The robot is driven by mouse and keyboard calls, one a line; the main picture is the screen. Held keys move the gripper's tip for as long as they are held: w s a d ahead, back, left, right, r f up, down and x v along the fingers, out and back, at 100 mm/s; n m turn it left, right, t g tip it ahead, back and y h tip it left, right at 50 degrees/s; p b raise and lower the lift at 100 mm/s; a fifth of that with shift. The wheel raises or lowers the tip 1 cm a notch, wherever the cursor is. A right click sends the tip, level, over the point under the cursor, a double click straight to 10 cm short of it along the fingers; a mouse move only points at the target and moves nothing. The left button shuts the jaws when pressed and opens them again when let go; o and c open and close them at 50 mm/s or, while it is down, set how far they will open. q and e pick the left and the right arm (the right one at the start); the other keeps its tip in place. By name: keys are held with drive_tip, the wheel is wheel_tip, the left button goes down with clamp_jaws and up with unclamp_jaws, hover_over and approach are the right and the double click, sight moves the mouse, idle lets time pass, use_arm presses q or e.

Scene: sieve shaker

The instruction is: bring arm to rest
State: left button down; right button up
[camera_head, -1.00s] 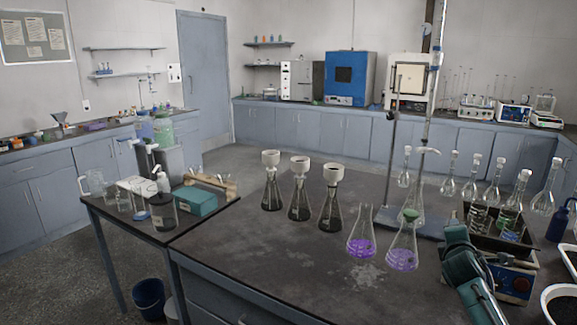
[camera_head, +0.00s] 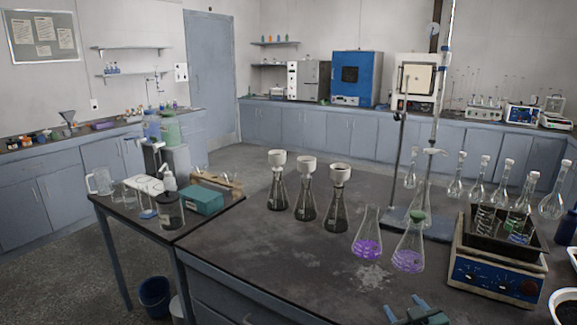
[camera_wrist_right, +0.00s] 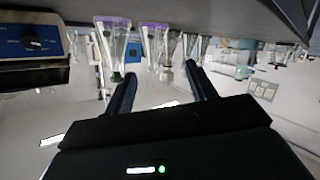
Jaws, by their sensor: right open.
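My right gripper (camera_head: 408,308) shows only at the bottom edge of the head view, low at the near side of the dark bench (camera_head: 270,255). It is open and empty. In the right wrist view, which is upside down, its two dark fingers (camera_wrist_right: 162,84) stand apart with nothing between them. The shaker (camera_head: 495,278), a blue-fronted box with a cream body, stands on the bench to the right of the gripper. Its black tray (camera_head: 470,238) carries several flasks. My left gripper is not in view.
Two flasks with purple liquid (camera_head: 367,248) (camera_head: 408,260) stand just beyond the gripper. Three flasks with white funnels (camera_head: 306,210) stand farther left. A stand with a blue base (camera_head: 428,230) is behind. The bench's front left area is clear.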

drive_tip(key=s+a+f+g+y, duration=0.1)
drive_tip(key=s+a+f, duration=0.2)
drive_tip(key=s, duration=0.6)
drive_tip(key=s+a+f+g+y, duration=0.1)
drive_tip(key=s+a+f, duration=0.3)
drive_tip(key=s, duration=0.6)
drive_tip(key=s+a+f+g, duration=0.2)
drive_tip(key=s+a, duration=0.3)
drive_tip(key=s, duration=0.4)
drive_tip(key=shift+s+a+f+m+y, duration=0.15)
drive_tip(key=shift+f+m+y, duration=0.25)
drive_tip(key=shift+f, duration=0.4)
